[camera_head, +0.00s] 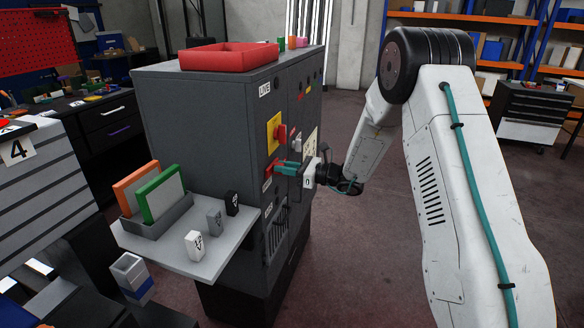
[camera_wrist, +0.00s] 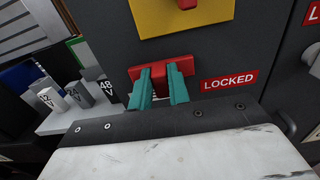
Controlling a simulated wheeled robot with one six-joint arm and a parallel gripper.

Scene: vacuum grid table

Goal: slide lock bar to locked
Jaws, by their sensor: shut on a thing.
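The red lock bar (camera_wrist: 161,70) is on the dark front of the cabinet, just left of a red label reading LOCKED (camera_wrist: 229,80) in the wrist view. My gripper (camera_wrist: 163,78) has teal fingers, one on each side of the bar's middle part, and is shut on it. In the head view my gripper (camera_head: 287,168) reaches the cabinet front from the right, and the bar (camera_head: 271,168) shows only partly beyond the fingers. A yellow plate (camera_head: 274,133) with a red handle (camera_head: 281,133) is above the bar.
The grey cabinet (camera_head: 200,110) carries a red tray (camera_head: 228,57) on top. A side shelf (camera_head: 190,262) on its left holds a rack with orange and green panels (camera_head: 160,195) and several small voltage-marked blocks (camera_head: 195,245). The floor right of the cabinet is open.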

